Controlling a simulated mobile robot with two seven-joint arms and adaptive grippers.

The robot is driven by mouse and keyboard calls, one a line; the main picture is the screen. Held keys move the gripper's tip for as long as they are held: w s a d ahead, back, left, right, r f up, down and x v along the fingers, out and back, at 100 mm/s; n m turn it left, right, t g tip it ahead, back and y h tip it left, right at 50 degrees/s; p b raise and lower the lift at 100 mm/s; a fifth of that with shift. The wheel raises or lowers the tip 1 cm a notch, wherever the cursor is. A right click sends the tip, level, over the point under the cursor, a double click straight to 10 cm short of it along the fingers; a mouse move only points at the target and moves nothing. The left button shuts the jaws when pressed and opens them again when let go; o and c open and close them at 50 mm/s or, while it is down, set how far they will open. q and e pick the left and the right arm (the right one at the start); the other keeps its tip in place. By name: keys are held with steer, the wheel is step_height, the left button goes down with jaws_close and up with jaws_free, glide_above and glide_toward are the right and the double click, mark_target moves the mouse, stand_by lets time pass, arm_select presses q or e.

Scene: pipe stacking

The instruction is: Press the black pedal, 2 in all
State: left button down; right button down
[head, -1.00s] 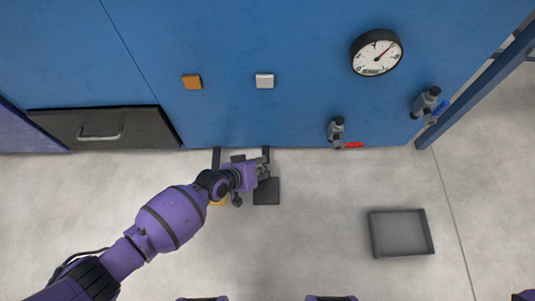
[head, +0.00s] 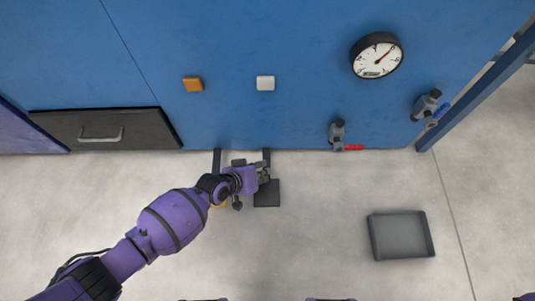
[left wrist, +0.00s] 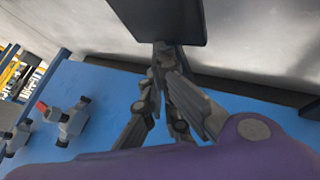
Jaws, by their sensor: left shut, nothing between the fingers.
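The black pedal (head: 267,194) is a dark square plate on an arm at the foot of the blue wall. It shows as a dark plate at the top of the left wrist view (left wrist: 160,18). My left gripper (head: 266,173) is shut and empty at the pedal's wall-side edge. In the left wrist view, its fingertips (left wrist: 164,52) are close to the plate's edge. I cannot tell whether they touch it or how far the pedal is pressed. My right gripper is not in view.
A yellow pedal (head: 218,206) is mostly hidden under my left wrist. The wall carries an orange button (head: 193,84), a white button (head: 265,83), a gauge (head: 376,55), a red-handled valve (head: 338,134) and a blue-handled valve (head: 427,104). A grey tray (head: 374,239) lies on the floor at right.

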arm_select(q)
steer(key=shift+w+f, duration=0.1)
steer(key=shift+f, duration=1.65)
stand_by(2.1)
steer(key=shift+r, duration=0.1)
steer(key=shift+d+r+p, duration=0.1)
steer(key=shift+r+p, duration=0.3)
steer(key=shift+p, duration=0.35)
step_height(320, 180, up, 2)
steer(key=shift+r+p, duration=0.1)
steer(key=shift+p, duration=1)
steer(key=shift+r+p, duration=0.5)
steer(key=shift+r, duration=0.1)
step_height(320, 180, up, 5)
steer(key=p, duration=0.4)
